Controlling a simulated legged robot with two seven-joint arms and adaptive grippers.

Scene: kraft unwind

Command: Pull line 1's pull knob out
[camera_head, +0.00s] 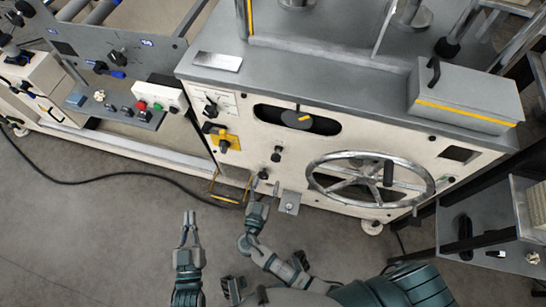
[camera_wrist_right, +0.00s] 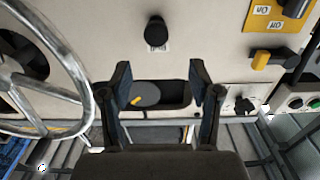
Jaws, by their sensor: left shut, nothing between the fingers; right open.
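My left gripper (camera_head: 189,216) is shut and empty, above the floor left of the machine.
A large handwheel (camera_head: 370,180) is right of the knobs. The oval slot (camera_head: 270,112) holds a dark disc with a yellow mark. A yellow-plated switch (camera_head: 225,141) and a small metal plate (camera_head: 289,203) are nearby. A black cable (camera_head: 100,181) crosses the otherwise open floor at left.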

